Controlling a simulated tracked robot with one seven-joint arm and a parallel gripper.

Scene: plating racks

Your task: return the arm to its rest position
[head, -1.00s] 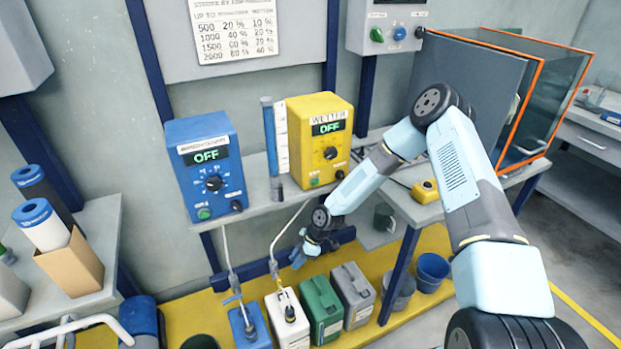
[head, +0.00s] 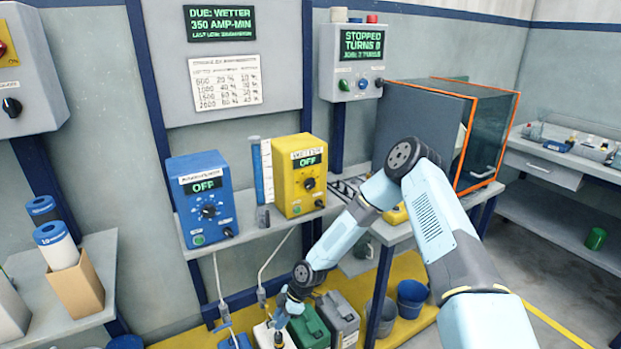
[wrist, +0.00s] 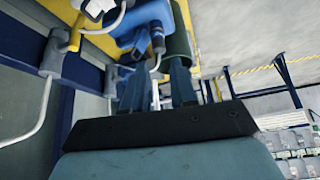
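My arm reaches across the head view from the lower right. My gripper (head: 284,312) hangs low in front of the shelf, above or beside the white canister (head: 264,336); its fingertips are too small there to tell contact. In the wrist view the two fingers (wrist: 158,78) stand apart with a gap between them and no held object visible. My elbow is bent up in front of the dark panel of the glass tank.
The blue dosing box (head: 203,197) and yellow wetter box (head: 300,176) both read OFF on the shelf. Green (head: 309,328) and grey (head: 340,315) canisters stand below. The orange-edged tank (head: 490,140) is behind my arm. A display reads "STOPPED". Open floor lies at right.

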